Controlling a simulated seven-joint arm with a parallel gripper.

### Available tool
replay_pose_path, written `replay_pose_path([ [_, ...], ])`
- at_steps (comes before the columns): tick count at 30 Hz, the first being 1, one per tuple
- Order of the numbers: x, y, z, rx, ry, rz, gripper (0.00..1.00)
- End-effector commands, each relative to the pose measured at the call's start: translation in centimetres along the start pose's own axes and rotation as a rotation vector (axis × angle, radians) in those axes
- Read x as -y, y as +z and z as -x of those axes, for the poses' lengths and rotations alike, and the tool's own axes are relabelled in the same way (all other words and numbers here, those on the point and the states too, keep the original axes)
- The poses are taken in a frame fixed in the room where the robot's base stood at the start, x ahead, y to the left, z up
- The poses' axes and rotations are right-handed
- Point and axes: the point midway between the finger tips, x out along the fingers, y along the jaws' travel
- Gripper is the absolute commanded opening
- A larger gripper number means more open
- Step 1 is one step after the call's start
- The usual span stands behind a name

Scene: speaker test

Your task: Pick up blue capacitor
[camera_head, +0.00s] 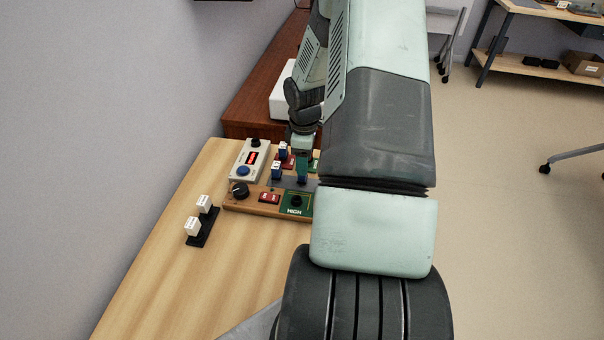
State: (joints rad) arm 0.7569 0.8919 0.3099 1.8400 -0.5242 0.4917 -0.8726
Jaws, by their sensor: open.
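Two small upright parts with blue bodies and white faces stand on the test board: a blue capacitor (277,171) nearer the front and another blue part (283,150) just behind it. I cannot tell their markings apart at this size. My gripper (304,154) points down over the back of the board, just right of the rear blue part. It is small here and partly hidden behind a green upright part (303,170). It looks open, and nothing is visibly held. Whether the fingers touch any part cannot be told.
The board (255,208) carries a meter box (250,161) with a red display, a black knob (240,189) and a green HIGH panel (296,204). My arm covers its right side. Two white parts sit on a black holder (204,227) at the left. The front tabletop (200,295) is clear.

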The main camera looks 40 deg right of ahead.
Motion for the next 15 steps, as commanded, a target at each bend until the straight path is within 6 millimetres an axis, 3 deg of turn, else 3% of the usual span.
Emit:
replay_pose_path([
  [15,0.4,-0.3,-5.7,0.001,0.0,0.0,0.51],
])
